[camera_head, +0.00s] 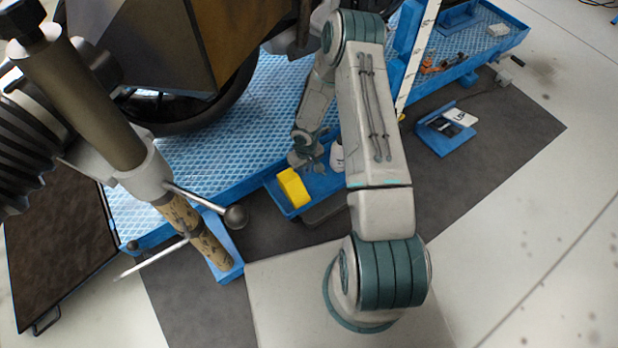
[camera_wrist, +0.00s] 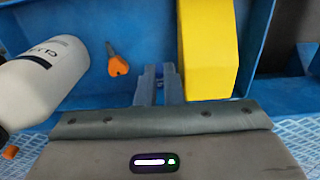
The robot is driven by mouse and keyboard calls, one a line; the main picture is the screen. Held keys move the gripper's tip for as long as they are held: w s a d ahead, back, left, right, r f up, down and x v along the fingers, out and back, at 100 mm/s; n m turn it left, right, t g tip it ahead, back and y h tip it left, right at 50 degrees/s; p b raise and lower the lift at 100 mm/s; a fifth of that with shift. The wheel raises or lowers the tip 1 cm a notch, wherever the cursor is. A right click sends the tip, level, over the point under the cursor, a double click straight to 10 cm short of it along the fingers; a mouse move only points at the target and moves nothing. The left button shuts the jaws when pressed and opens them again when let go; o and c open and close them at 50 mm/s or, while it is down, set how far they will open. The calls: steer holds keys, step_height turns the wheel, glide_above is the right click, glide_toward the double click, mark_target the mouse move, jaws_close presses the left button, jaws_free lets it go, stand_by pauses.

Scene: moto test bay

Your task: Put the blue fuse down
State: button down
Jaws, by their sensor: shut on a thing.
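My gripper (camera_wrist: 160,82) is shut on the blue fuse (camera_wrist: 168,72), a small darker blue piece showing between the fingertips in the wrist view. The fingers hide most of it. They are over a blue tray (camera_wrist: 90,100), between an orange key-like piece (camera_wrist: 117,65) on the left and a yellow block (camera_wrist: 210,50) close on the right. I cannot tell whether the fuse touches the tray floor. In the head view my gripper (camera_head: 308,160) is small and partly behind my arm, and the fuse cannot be made out.
A white bottle (camera_wrist: 42,78) lies at the left of the wrist view. In the head view the yellow block (camera_head: 293,187) is in the blue tray (camera_head: 285,208) at the lift platform's edge (camera_head: 190,190). A motorcycle wheel (camera_head: 185,115) stands behind. A blue stand (camera_head: 445,138) is to the right.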

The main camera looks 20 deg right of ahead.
mark_target(309, 183)
steer(key=shift+s+d+f, duration=0.25)
steer(key=shift+d+f, duration=0.15)
steer(key=shift+d, duration=0.1)
steer(key=shift+f+b, duration=0.95)
steer(key=shift+f, duration=0.95)
steer(key=shift+f+b, duration=0.45)
steer(key=shift+b, duration=0.05)
steer(key=shift+f, duration=0.2)
steer(key=c, duration=1.6)
jaws_free()
steer(key=shift+o, duration=0.2)
steer(key=shift+r, duration=0.15)
